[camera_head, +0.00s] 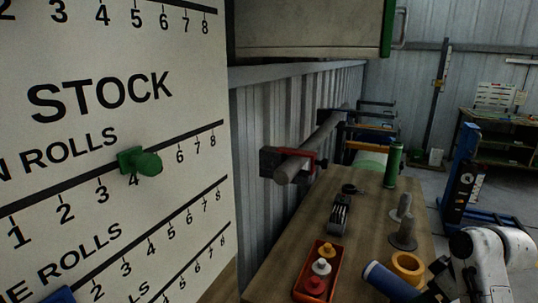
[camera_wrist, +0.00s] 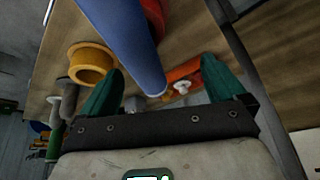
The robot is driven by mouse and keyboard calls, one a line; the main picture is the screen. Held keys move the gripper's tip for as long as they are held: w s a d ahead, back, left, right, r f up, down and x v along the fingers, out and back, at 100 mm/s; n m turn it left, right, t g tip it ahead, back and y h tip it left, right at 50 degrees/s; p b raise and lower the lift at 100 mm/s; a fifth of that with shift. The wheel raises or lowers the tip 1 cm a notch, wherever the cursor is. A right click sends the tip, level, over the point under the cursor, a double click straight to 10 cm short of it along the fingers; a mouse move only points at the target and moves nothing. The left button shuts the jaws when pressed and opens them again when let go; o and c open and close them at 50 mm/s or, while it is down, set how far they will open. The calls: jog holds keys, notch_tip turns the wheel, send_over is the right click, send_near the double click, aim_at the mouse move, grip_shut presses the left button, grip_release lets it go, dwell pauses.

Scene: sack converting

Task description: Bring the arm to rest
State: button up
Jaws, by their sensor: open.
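My gripper (camera_wrist: 160,88) shows in the wrist view with its two green fingers spread apart and nothing clamped between them. A blue cylinder (camera_wrist: 122,38) lies across the view just beyond the fingers; I cannot tell whether it touches one. In the head view my white arm is at the bottom right, its dark gripper end low over the bench's near right part. The blue cylinder (camera_head: 388,280) shows just left of it. The fingertips are hard to make out there.
The wooden bench (camera_head: 285,228) holds an orange-red tray (camera_head: 301,281) with several small knobs, a yellow ring (camera_head: 407,267), grey spindle pieces (camera_head: 403,236) and a green cylinder (camera_head: 393,165). A large stock board (camera_head: 110,60) with a green slider (camera_head: 140,161) stands at left. Open floor shows at right.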

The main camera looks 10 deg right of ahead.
jog(key=s+a+f+m, duration=0.1)
jog(key=s+a+f, duration=0.4)
jog(key=a, duration=0.2)
jog(key=s+a+f+m, duration=0.2)
jog(key=s+a+f, duration=0.2)
jog(key=a, duration=0.3)
jog(key=s+f+m+g+h, duration=0.1)
jog(key=s+f, duration=0.2)
jog(key=s, duration=0.8)
jog(key=s+a+f+m+g+h, duration=0.1)
jog(key=s+f, duration=0.3)
jog(key=s, duration=0.6)
jog(key=shift+s+a+f+g, duration=0.25)
jog(key=shift+s+g, duration=0.15)
jog(key=shift+g, duration=0.3)
